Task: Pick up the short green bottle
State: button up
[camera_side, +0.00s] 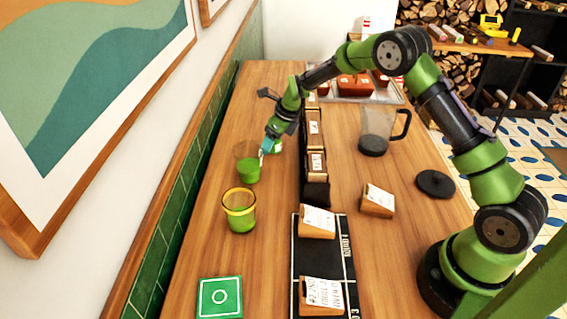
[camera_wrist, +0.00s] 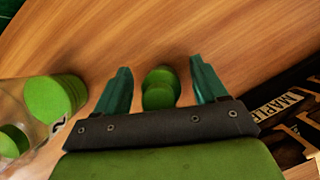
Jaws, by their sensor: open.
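The short green bottle (camera_wrist: 160,90) shows in the wrist view as two stacked rounded green parts. It sits between the two teal fingers of my gripper (camera_wrist: 161,68), which are apart, with a gap on each side. In the side view my gripper (camera_side: 266,146) points down over the left part of the table. A small bit of green (camera_side: 277,149) shows just behind the fingers there; it is mostly hidden, and I cannot tell for sure that it is the bottle.
A glass with green in it (camera_side: 248,170) stands close to my gripper, and a second green glass (camera_side: 239,212) stands nearer. A row of labelled wooden blocks (camera_side: 315,130) runs to the right. A clear jug (camera_side: 374,135) stands beyond. A green square card (camera_side: 220,297) lies at front left.

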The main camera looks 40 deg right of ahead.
jog(key=shift+r, duration=0.1)
jog(key=c, duration=1.1)
